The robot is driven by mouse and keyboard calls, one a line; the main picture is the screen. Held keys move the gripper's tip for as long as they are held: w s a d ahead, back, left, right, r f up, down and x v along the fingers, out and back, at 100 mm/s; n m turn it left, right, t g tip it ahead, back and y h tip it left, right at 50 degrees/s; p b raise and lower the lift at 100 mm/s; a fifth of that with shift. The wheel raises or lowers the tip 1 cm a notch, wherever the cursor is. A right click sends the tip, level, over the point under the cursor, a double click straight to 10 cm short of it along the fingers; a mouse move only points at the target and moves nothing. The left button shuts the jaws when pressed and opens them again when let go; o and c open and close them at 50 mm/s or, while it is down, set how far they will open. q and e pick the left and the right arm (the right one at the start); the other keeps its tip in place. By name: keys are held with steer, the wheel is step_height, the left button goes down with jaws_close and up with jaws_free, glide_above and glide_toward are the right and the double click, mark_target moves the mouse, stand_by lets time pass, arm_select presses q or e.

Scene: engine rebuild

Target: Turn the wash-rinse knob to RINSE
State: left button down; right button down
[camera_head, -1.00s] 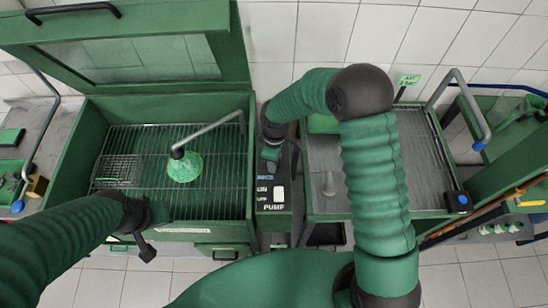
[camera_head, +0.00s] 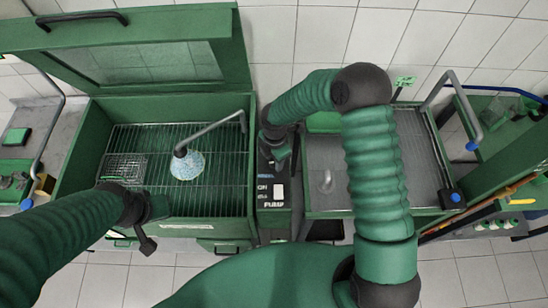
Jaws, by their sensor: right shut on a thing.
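A dark control panel (camera_head: 273,200) stands between the wash basin and the metal drain table, with a PUMP label and a white switch (camera_head: 278,190) at its front. My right gripper (camera_head: 277,160) is at the panel's upper part, pointing down, shut on the wash-rinse knob, which its fingers and wrist hide. The knob's setting cannot be read. My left gripper (camera_head: 150,222) hangs over the basin's front edge, away from the panel; its fingers are too unclear to tell open from shut.
The green wash basin (camera_head: 75,150) has its lid (camera_head: 140,60) raised, a wire grid, a small basket (camera_head: 126,167) and a spout (camera_head: 212,131) over a pale bluish spray or foam patch (camera_head: 188,166). The drain table (camera_head: 400,180) is at right, behind my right arm.

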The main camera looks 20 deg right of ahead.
steer(key=shift+w+d+r+n, duration=0.1)
steer(key=shift+w+r+n, duration=0.2)
steer(key=shift+n, duration=0.6)
steer(key=shift+f, duration=0.1)
steer(key=c, duration=1.1)
jaws_free()
steer(key=shift+o, duration=1.1)
steer(key=shift+s+f, duration=0.1)
steer(key=shift+f, duration=0.05)
step_height(320, 180, up, 17)
steer(key=b, duration=0.2)
steer(key=shift+f, duration=0.15)
